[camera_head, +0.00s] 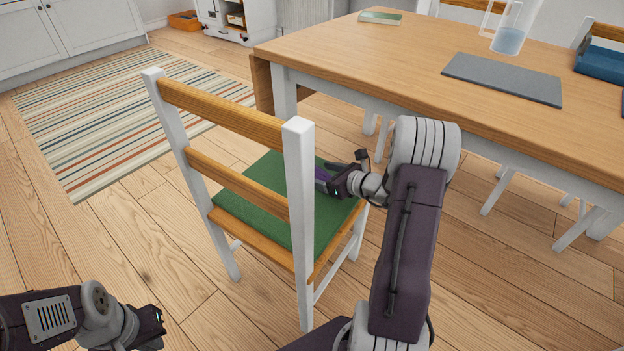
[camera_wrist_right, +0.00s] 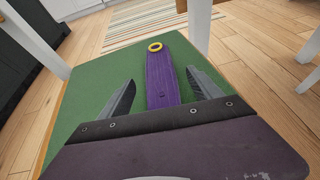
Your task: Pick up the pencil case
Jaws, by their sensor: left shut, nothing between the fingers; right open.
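The pencil case (camera_wrist_right: 162,78) is long and purple with a yellow ring at its far end. It lies on the green seat of a chair, and a bit of it shows in the head view (camera_head: 321,175). My right gripper (camera_wrist_right: 164,92) is open, with one finger on each side of the case and visible gaps between. The near end of the case is hidden by the gripper body. In the head view my right gripper (camera_head: 332,170) is low over the seat. My left gripper (camera_head: 158,322) is shut and empty at the lower left, away from the chair.
The white and wood chair (camera_head: 301,220) has its backrest left of my right gripper. A striped rug (camera_head: 100,125) lies at left.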

